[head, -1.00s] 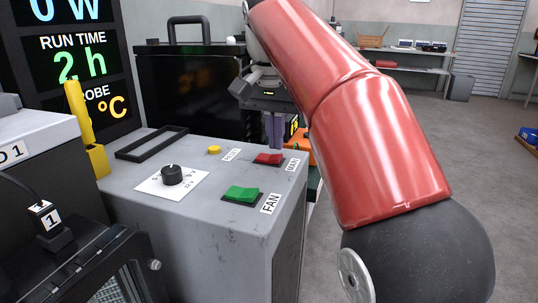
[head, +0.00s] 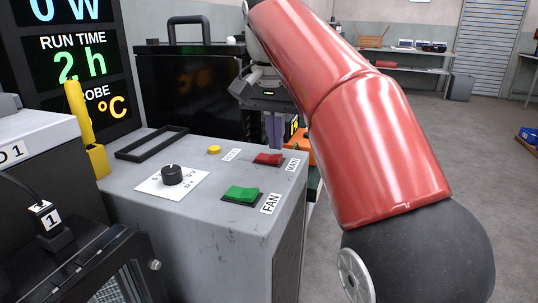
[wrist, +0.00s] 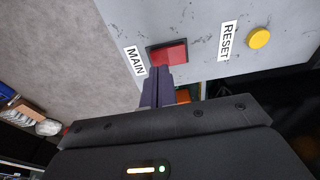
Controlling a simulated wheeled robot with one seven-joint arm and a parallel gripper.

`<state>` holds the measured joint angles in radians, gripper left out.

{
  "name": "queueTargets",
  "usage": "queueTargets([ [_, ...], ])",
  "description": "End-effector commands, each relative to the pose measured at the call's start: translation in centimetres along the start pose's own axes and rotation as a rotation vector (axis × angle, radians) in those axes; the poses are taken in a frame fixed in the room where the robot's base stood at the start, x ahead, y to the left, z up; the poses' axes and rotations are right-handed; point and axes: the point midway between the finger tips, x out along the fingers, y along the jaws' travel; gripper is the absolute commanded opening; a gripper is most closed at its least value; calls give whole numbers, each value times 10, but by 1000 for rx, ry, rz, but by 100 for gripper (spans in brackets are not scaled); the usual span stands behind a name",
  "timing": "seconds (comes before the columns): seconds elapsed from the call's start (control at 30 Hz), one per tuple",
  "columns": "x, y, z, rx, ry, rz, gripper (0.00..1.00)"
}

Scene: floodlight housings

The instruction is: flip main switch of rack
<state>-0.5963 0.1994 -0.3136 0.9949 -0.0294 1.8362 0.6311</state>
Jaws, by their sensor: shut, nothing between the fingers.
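The main switch is a red rocker (head: 269,159) on the far right part of the rack's grey top (head: 200,215), beside a label reading MAIN. In the wrist view the red switch (wrist: 168,54) sits right beyond the fingertips. My gripper (head: 274,146) points down with its fingers together and nothing held. In the wrist view the tips of my gripper (wrist: 160,70) overlap the switch's near edge; I cannot tell whether they touch it. Part of my red arm shows at the right in the head view.
A green FAN switch (head: 242,194), a black dial (head: 172,174) and a yellow RESET button (head: 214,150) share the rack top. A black frame (head: 152,142) and a yellow holder (head: 97,160) stand to the left. Open floor (head: 475,150) lies to the right.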

Motion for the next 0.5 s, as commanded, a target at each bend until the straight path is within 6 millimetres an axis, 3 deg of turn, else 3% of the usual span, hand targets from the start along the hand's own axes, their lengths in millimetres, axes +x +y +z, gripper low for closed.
queueTargets([
  [0.5,5,0,1,0,0,0,0],
])
